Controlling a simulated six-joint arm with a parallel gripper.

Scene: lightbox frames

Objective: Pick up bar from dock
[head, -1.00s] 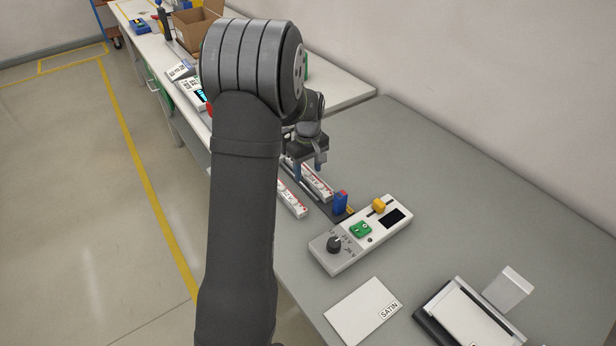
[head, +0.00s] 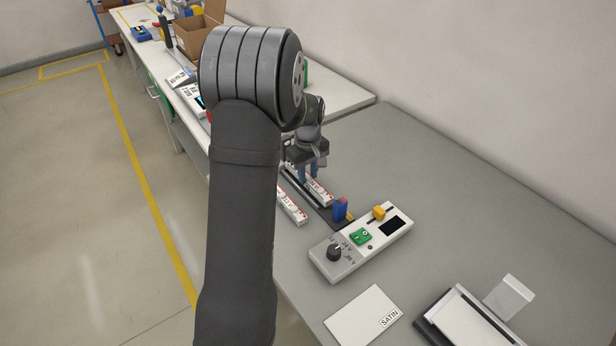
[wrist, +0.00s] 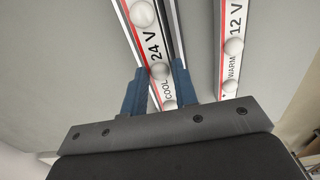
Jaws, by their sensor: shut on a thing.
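A white bar with a red edge, marked 24 V COOL (wrist: 155,45) and carrying round pale lenses, runs between my gripper's (wrist: 158,68) two blue fingers in the wrist view. The fingers are shut on its sides. In the head view my gripper (head: 308,174) points down onto the right-hand white bar (head: 322,194), which lies low beside a dark rail (head: 324,212). I cannot tell whether the bar touches what is beneath it. A second bar, marked 12 V WARM (wrist: 231,50), lies to the right in the wrist view; the left bar (head: 292,209) in the head view is apart from the fingers.
A control box (head: 362,242) with a dial and a yellow knob is nearer. A SATIN card (head: 362,316) and a framed panel (head: 465,322) lie in front. The grey table (head: 480,220) is clear at right.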

